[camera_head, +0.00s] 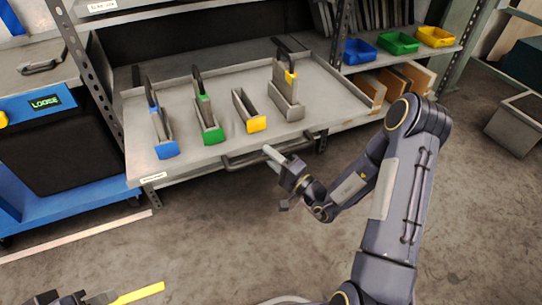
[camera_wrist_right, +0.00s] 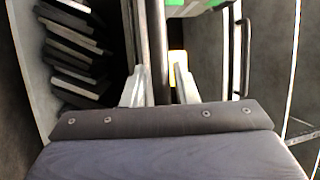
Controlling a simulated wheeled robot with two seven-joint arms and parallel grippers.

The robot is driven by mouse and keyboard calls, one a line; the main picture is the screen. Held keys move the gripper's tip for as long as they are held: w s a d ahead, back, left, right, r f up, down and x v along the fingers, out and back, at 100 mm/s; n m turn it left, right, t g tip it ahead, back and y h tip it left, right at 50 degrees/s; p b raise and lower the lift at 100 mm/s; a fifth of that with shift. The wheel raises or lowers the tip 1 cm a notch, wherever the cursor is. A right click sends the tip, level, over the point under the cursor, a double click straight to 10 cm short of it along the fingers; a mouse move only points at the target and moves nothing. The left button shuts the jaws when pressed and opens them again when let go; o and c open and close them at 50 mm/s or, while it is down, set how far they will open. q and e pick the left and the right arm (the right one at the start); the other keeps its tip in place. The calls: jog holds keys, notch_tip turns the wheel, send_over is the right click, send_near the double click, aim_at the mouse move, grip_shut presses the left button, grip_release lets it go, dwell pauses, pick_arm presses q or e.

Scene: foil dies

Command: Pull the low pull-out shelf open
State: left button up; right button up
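The low pull-out shelf (camera_head: 225,80) is a grey tray in the rack, with a dark bar handle (camera_head: 243,160) along its front edge. My right gripper (camera_head: 270,153) is at the middle of this handle. In the right wrist view, its two pale fingers (camera_wrist_right: 160,88) stand apart with a dark bar (camera_wrist_right: 154,45) between them. The bar lies close to the left finger, and a gap shows beside the right finger. My left gripper (camera_head: 70,299) is only partly in view at the bottom left, and its fingers cannot be made out.
Several holders with blue, green and yellow fronts stand on the shelf, including a yellow-fronted one (camera_head: 256,124). Blue (camera_head: 360,56), green (camera_head: 398,43) and yellow (camera_head: 436,37) bins sit at right. A blue cart (camera_head: 60,205) stands left. The floor before the shelf is clear.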

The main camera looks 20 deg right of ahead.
jog(key=shift+o, duration=1)
jog(key=p+v, duration=0.1)
jog(key=v, duration=0.6)
jog(key=shift+s+d, duration=0.15)
jog(key=shift+s, duration=0.2)
